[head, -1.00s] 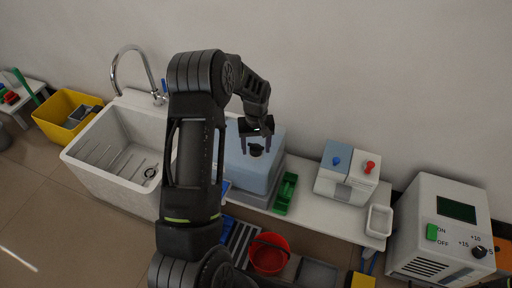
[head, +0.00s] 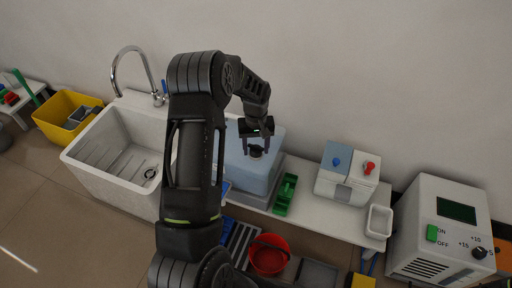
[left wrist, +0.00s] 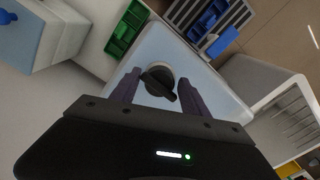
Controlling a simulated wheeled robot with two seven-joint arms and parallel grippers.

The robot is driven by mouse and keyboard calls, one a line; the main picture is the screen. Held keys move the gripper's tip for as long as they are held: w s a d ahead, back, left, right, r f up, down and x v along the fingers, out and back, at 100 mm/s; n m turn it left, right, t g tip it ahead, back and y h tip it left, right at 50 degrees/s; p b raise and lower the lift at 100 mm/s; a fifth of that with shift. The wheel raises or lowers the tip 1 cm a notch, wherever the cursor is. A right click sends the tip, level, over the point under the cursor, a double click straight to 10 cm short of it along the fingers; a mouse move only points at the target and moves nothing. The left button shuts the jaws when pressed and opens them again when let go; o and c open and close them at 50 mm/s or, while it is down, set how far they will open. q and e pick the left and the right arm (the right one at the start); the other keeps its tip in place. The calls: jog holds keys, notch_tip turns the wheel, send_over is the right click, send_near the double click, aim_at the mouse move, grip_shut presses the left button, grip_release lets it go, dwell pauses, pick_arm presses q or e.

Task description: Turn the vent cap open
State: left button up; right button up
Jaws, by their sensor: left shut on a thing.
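The vent cap (head: 256,152) is a small black knob on top of a light blue box-shaped tank (head: 235,170) beside the sink. In the left wrist view the cap (left wrist: 158,82) shows a raised black bar over a round base with a pale ring. My left gripper (head: 256,147) points down over the tank and is shut on the vent cap, one finger on each side. The fingers partly hide the cap in the head view. My right gripper is not in view.
A white sink (head: 120,150) stands left of the tank. A green tray (head: 285,195), a white box with blue and red knobs (head: 347,175) and a white control box (head: 440,230) stand to the right. A red bucket (head: 268,255) is in front.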

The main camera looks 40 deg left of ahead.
pick_arm(q)
jog(key=m, duration=0.4)
jog(key=shift+p, duration=0.35)
jog(key=m, duration=0.5)
jog(key=shift+a, duration=0.1)
jog(key=m+p, duration=0.1)
jog(key=m, duration=0.3)
jog(key=shift+a+m, duration=0.1)
jog(key=shift+m, duration=0.2)
jog(key=shift+m+p, duration=0.35)
jog(key=shift+m, duration=1.85)
jog(key=o, duration=1.1)
jog(key=shift+c, duration=0.2)
